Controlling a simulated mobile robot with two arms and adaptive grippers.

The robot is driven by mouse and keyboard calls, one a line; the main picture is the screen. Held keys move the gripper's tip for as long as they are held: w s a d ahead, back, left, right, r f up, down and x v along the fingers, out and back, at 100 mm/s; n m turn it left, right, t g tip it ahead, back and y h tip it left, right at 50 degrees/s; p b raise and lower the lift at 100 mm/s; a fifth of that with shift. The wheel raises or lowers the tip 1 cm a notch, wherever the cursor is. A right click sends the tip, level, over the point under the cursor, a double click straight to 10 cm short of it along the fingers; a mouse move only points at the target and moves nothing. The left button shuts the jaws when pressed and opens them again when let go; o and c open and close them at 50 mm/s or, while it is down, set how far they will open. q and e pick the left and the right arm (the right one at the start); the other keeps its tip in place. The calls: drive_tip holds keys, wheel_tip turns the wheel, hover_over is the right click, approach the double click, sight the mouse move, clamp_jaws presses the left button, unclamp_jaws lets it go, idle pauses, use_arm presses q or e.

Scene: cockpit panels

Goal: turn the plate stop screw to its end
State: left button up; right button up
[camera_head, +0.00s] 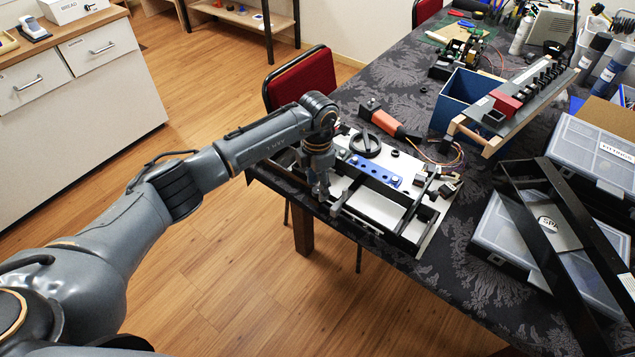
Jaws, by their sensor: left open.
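A device with a white base (426,238), black rails and a blue strip lies at the near left edge of the table. A round black knob (365,144) stands at its back. My left gripper (322,193) points down over the device's left end, near the table edge. It is open, with nothing visible between its fingers. I cannot pick out the plate stop screw; it is too small to tell or hidden by the gripper. Whether the fingers touch the device cannot be told. My right gripper is not in view.
An orange-handled tool (388,122) lies behind the device. A blue box (462,98) and a tilted board with black parts (520,100) stand farther back. Clear-lidded cases (490,235) and a long black frame (560,225) fill the right. A red chair (301,80) stands beside the table.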

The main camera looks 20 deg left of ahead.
use_arm(q)
drive_tip(key=shift+f, duration=0.35)
clamp_jaws()
